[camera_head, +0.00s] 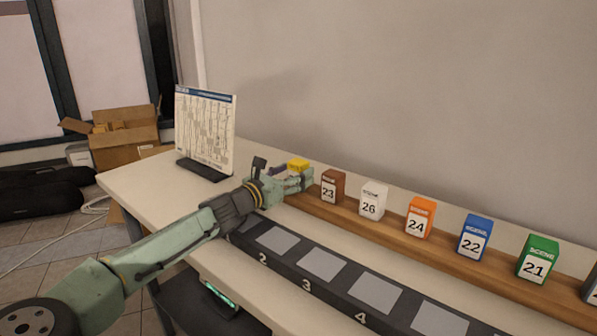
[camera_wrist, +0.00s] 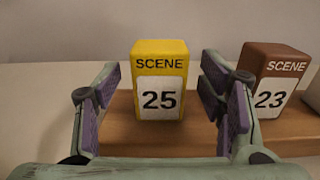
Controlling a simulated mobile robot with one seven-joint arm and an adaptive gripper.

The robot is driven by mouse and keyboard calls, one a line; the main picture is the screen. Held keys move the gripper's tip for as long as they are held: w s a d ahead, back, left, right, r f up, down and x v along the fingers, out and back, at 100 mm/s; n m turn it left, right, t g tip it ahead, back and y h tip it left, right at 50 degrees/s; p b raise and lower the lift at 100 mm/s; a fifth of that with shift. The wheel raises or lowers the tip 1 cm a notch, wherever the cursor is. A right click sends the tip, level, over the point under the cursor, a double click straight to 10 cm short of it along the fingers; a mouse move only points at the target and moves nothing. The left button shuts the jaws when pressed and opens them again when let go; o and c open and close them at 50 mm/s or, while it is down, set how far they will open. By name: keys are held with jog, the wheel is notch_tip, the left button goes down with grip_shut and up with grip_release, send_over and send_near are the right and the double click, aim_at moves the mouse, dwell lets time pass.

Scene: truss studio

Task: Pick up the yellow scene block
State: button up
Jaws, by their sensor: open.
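The yellow scene block (camera_wrist: 160,60), marked SCENE 25, stands upright on a wooden ledge (camera_wrist: 120,142) in the wrist view. In the head view the yellow block (camera_head: 298,163) shows only its upper part; my gripper hides the rest. My gripper (camera_wrist: 162,95) is open, with one finger on each side of the block in the picture. Clear gaps show between the fingers and the block. The block stands ahead of the fingers or just at their tips; I cannot tell exactly. In the head view my gripper (camera_head: 297,181) is at the ledge's left end.
A brown block 23 (camera_wrist: 270,82) stands close to the right finger. White (camera_head: 373,200), orange (camera_head: 420,218), blue (camera_head: 475,238) and green (camera_head: 537,260) blocks continue along the ledge. A dark numbered slot strip (camera_head: 343,290) lies in front. A chart stand (camera_head: 205,130) is at left.

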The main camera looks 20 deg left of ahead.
jog(key=shift+x, duration=1.1)
jog(key=c, duration=1.3)
jog(key=shift+r, duration=0.2)
